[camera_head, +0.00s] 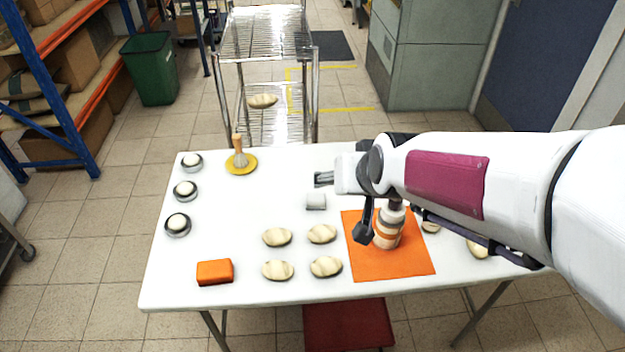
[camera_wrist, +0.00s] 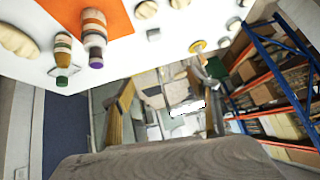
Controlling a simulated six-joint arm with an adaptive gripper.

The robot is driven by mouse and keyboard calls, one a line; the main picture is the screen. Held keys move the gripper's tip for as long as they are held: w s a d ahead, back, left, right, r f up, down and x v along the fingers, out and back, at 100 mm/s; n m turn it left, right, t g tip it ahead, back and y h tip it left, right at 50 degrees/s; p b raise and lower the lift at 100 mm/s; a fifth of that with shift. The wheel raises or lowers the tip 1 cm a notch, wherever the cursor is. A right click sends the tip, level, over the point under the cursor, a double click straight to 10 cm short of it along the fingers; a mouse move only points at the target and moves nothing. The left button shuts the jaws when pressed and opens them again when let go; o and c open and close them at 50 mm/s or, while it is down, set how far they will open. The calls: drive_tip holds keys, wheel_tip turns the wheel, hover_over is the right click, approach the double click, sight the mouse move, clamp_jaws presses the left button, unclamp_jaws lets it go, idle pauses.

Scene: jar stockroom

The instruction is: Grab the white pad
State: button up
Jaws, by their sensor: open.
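The white pad (camera_head: 315,201) is a small pale block lying flat on the white table, left of the orange mat. In the wrist view it shows as a small greyish block (camera_wrist: 153,34) near the top. My gripper (camera_head: 324,179) is open and empty, pointing away toward the back of the table. In the head view it appears just above and beyond the pad, apart from it. In the wrist view, the gap between its fingers (camera_wrist: 165,102) shows only the background.
Several bread rolls (camera_head: 322,234) lie in front of the pad. A striped bottle (camera_head: 388,230) stands on the orange mat (camera_head: 400,268); a green-capped bottle (camera_wrist: 62,58) shows beside it. An orange block (camera_head: 214,272) sits front left.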

drive_tip(key=w+a+f+t, duration=0.1)
drive_tip(key=w+a+f, duration=0.3)
drive_tip(key=w, duration=0.5)
drive_tip(key=w+f+m+t+h, duration=0.1)
drive_tip(key=w+f, duration=0.3)
drive_tip(key=f, duration=0.3)
drive_tip(key=w+f+t+h, duration=0.1)
drive_tip(key=w+f+t, duration=0.1)
drive_tip(key=w+f, duration=0.4)
drive_tip(key=t+h, duration=0.1)
approach(315, 194)
drive_tip(key=shift+w+a, duration=0.1)
drive_tip(key=shift+w, duration=0.85)
drive_tip(key=shift+f, duration=0.5)
drive_tip(key=shift+w, duration=0.1)
drive_tip(key=shift+x, duration=1.2)
